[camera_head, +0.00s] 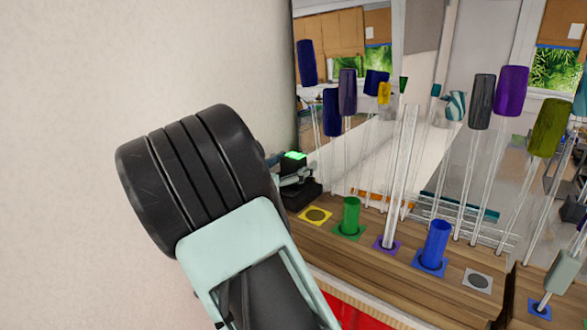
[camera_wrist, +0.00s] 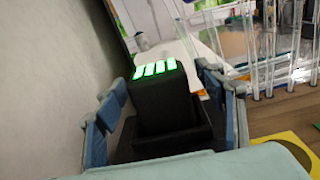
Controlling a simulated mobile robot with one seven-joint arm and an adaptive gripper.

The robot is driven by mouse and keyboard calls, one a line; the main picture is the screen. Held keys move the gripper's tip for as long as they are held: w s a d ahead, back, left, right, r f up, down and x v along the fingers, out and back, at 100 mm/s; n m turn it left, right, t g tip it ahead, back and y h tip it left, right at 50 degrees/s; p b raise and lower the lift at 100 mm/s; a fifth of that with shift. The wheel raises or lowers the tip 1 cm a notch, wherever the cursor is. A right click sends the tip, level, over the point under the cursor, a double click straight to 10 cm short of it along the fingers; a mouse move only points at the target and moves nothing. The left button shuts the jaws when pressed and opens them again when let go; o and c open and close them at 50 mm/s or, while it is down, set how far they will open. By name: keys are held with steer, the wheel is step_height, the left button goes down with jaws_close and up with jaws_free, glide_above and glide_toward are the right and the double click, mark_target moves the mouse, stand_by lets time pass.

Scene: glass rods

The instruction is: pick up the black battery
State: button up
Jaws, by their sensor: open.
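The black battery (camera_wrist: 163,103) is an upright dark block with bright green bars on its top. In the wrist view it stands in a black holder (camera_wrist: 170,147), between the two blue-grey fingers of my gripper (camera_wrist: 166,100), which are apart, one on each side. I cannot tell whether either finger touches it. In the head view the battery (camera_head: 293,161) shows its green top beside the wall, partly hidden by my gripper (camera_head: 290,175) and arm.
A wall (camera_head: 80,80) stands close on the left. To the right, a wooden bench (camera_head: 370,250) holds several clear rods with coloured ends, a green cylinder (camera_head: 350,216) and a blue cylinder (camera_head: 435,245). A yellow square (camera_head: 315,216) lies near the battery holder.

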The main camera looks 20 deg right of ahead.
steer(key=c, duration=1.7)
